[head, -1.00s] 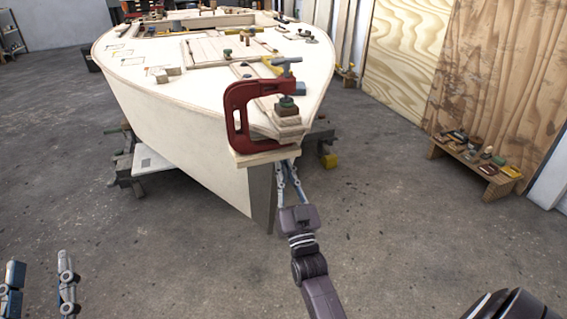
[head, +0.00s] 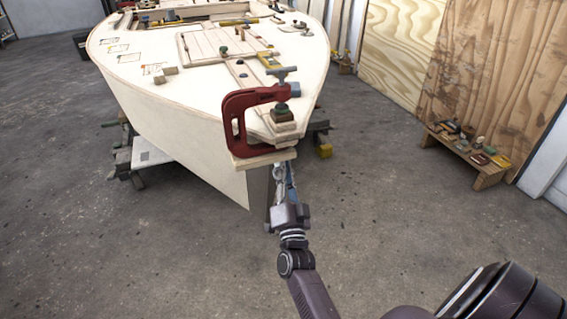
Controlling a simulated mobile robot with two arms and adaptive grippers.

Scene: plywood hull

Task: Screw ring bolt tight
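The pale plywood boat hull (head: 180,142) has its pointed end toward me. My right gripper (head: 281,172) reaches up from below to the right side of that end, under the red clamp. Its fingers look narrow and partly overlap the clamp's wooden pad, and the space between them is too small to read. I cannot make out a ring bolt; it may be hidden by the fingers or the hull edge. My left gripper is out of view.
A red C-clamp (head: 237,126) grips the hull tip, with a wood pad (head: 262,159) beneath. Trestle parts (head: 322,146) stand under the hull. A low bench (head: 470,155) with small items stands at right by plywood sheets (head: 484,80). Open concrete floor surrounds the hull.

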